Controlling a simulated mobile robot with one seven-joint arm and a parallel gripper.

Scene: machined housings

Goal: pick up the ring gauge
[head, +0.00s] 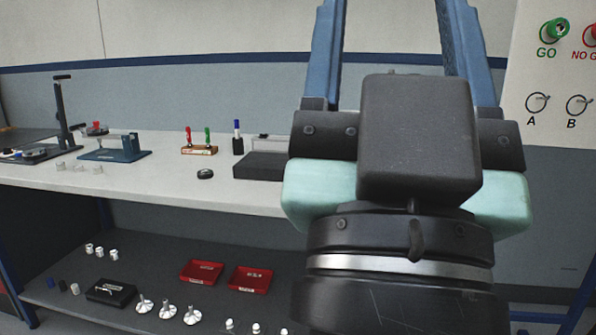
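A small dark round piece (205,173), which looks like the ring gauge, lies flat on the light bench top (150,183), left of a dark block. It is small in the view, so a hole through it is hard to make out. My gripper (388,25) fills the right foreground. Its two blue fingers stand wide apart with nothing visible between them, and their tips reach the top edge of the view. My gripper is to the right of the round piece and well apart from it. The wrist hides the bench's right part.
Behind the piece stand a wooden rack (199,150) with red and green handles and a blue-topped marker (238,138). A dark box (260,165) is beside it. Gauge stands (115,150) are left. The lower shelf holds red trays (201,272) and metal parts.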

